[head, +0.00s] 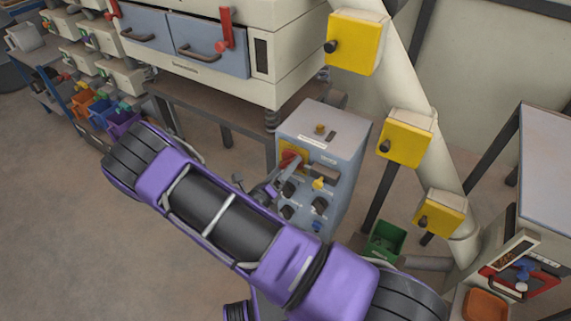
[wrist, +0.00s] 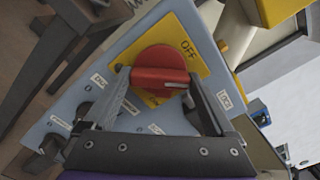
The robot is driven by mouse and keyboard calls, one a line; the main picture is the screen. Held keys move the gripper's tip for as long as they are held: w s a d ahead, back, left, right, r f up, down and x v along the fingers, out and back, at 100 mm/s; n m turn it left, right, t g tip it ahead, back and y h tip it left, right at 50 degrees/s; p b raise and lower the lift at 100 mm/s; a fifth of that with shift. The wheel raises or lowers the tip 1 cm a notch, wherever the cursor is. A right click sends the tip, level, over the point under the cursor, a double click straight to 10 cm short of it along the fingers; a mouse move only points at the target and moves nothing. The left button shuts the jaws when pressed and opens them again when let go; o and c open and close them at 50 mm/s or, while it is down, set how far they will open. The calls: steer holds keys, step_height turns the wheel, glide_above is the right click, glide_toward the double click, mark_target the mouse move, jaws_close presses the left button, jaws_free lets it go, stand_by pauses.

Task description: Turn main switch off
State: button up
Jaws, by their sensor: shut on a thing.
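The main switch (wrist: 160,77) is a red rotary handle on a yellow plate (wrist: 197,28), on the sloped face of a grey-blue control box (head: 323,133). In the wrist view, OFF is printed above and right of it and LOCK is farther right. A white mark on the handle lies toward its right end. My gripper (wrist: 160,84) has one finger at each end of the handle and is shut on it. In the head view, the red switch (head: 289,158) is partly hidden by my gripper (head: 285,171).
Several dark knobs and a yellow knob (head: 319,184) sit below the switch on the same box. A sloped white pipe carries yellow boxes (head: 405,140) to the right. A green bin (head: 384,241) stands on the floor. A machine with blue doors (head: 211,45) stands behind.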

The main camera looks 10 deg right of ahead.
steer(key=n+p, duration=0.1)
steer(key=n, duration=0.3)
steer(key=shift+n, duration=0.3)
steer(key=shift+n+p, duration=0.5)
steer(key=shift+n, duration=1.4)
steer(key=o, duration=1.1)
steer(key=shift+c, duration=0.2)
steer(key=v, duration=1.7)
steer(key=shift+s+a+b, duration=0.2)
steer(key=shift+b, duration=0.1)
steer(key=shift+r, duration=0.1)
